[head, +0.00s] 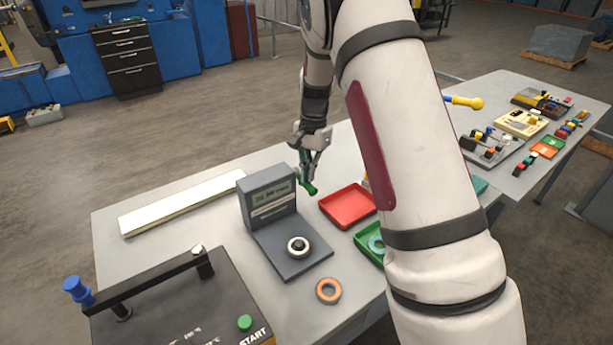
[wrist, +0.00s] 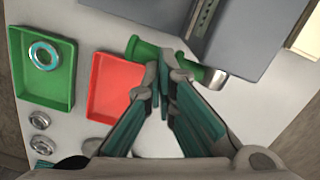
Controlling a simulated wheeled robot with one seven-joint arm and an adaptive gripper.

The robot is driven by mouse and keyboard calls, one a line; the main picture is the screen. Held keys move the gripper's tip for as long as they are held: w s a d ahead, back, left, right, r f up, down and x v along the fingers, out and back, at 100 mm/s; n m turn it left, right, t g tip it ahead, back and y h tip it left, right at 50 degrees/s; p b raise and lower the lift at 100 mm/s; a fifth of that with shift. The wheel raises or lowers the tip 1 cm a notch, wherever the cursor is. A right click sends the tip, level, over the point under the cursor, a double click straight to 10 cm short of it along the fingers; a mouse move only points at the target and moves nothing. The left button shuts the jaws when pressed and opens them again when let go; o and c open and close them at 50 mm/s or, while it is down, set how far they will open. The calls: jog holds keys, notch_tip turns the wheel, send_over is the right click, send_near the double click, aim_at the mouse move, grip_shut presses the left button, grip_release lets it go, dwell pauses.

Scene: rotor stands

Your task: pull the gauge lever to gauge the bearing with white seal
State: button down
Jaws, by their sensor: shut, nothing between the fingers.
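The grey gauge (head: 268,197) stands on the table with a lit display; its text is too small to read surely. A bearing with a white seal (head: 298,245) sits on its base plate around a dark centre. The green gauge lever (head: 309,188) sticks out beside the gauge, toward the red tray. In the wrist view the lever (wrist: 142,49) has a silver end and runs across behind my fingertips. My gripper (head: 306,176) is at the lever. Its fingers (wrist: 165,80) are shut and empty, partly covering the lever; whether they touch it I cannot tell.
A red tray (head: 345,220) and a green tray (wrist: 42,103) with a teal-sealed bearing lie beside the gauge. An orange-sealed bearing (head: 328,291) lies in front. A dark machine (head: 180,300) with a START button is at front left. A long pale bar (head: 183,202) lies behind.

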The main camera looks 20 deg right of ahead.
jog(key=shift+w+d+r+b, duration=0.2)
jog(key=shift+w+d+b, duration=0.15)
jog(key=shift+d, duration=0.3)
jog(key=shift+w+d+r+b, duration=0.25)
jog(key=shift+w+d, duration=0.1)
jog(key=shift+d, duration=0.25)
notch_tip(320, 180, up, 12)
jog(key=d, duration=0.1)
jog(key=shift+w, duration=0.35)
jog(key=s+a+r+n+t, duration=0.2)
jog(key=s+a+r+n, duration=0.15)
jog(key=s+r, duration=0.35)
jog(key=s+a+r+n+t, duration=0.1)
jog(key=s+a+r+n, duration=0.25)
jog(key=s, duration=0.65)
jog(key=s+a+n+t, duration=0.1)
jog(key=s+a+n, duration=0.1)
jog(key=s, duration=0.5)
jog(key=s+a+f+n+t+h, duration=0.1)
jog(key=s+a+n+t, duration=0.1)
jog(key=s, duration=0.6)
jog(key=shift+a+f+n, duration=0.2)
jog(key=shift+f+n, duration=0.1)
jog(key=shift+n, duration=0.2)
